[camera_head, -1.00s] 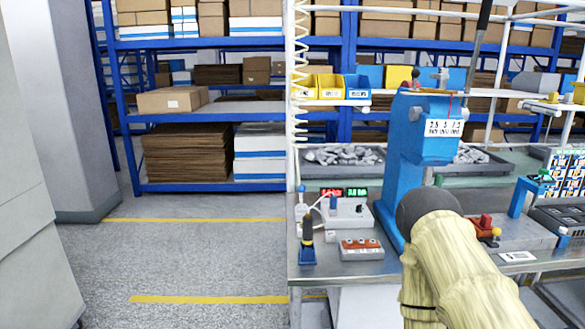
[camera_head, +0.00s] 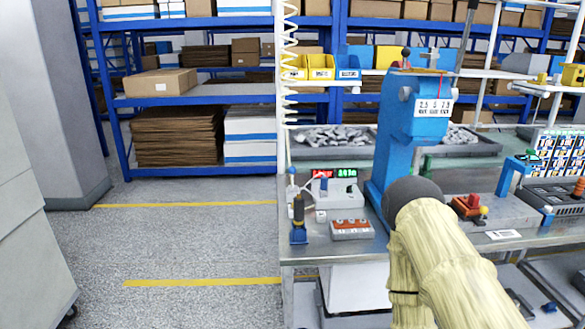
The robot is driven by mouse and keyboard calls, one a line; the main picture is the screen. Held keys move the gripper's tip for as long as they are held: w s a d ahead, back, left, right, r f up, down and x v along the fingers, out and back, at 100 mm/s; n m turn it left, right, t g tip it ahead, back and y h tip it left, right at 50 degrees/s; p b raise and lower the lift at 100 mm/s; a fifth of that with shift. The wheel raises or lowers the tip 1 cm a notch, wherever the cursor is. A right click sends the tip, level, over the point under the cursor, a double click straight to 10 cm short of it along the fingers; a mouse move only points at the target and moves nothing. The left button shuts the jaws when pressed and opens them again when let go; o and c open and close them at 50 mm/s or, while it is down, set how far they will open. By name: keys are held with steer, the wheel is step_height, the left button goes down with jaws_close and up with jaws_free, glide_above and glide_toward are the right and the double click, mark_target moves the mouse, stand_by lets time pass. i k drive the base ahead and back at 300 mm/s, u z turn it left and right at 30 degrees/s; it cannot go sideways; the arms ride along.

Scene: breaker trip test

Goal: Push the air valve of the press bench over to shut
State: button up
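The press bench (camera_head: 352,252) is a metal-topped bench at the right with a blue press (camera_head: 412,120) standing on it. Right of the press, a small red fitting (camera_head: 467,205) with a yellow knob sits on a grey block. I cannot tell whether this is the air valve, or whether the valve is open or shut. My arm, in a cream sleeve with a dark grey rounded end, reaches up from the lower right and covers part of the bench in front of the press. My gripper's fingers do not show.
A white control box (camera_head: 337,192) with lit displays and an orange-and-white button block (camera_head: 351,229) stand left of the press. A screwdriver-like tool in a blue holder (camera_head: 298,235) is at the bench's left corner. Blue shelving (camera_head: 200,101) stands behind. The floor at left is open.

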mark_target(291, 170)
steer(key=z, duration=0.1)
steer(key=k, duration=1.05)
steer(key=u, duration=1.4)
steer(key=i, duration=0.8)
steer(key=u, duration=0.4)
steer(key=i, duration=0.8)
steer(key=z, duration=0.95)
steer(key=i, duration=0.75)
steer(key=z, duration=0.85)
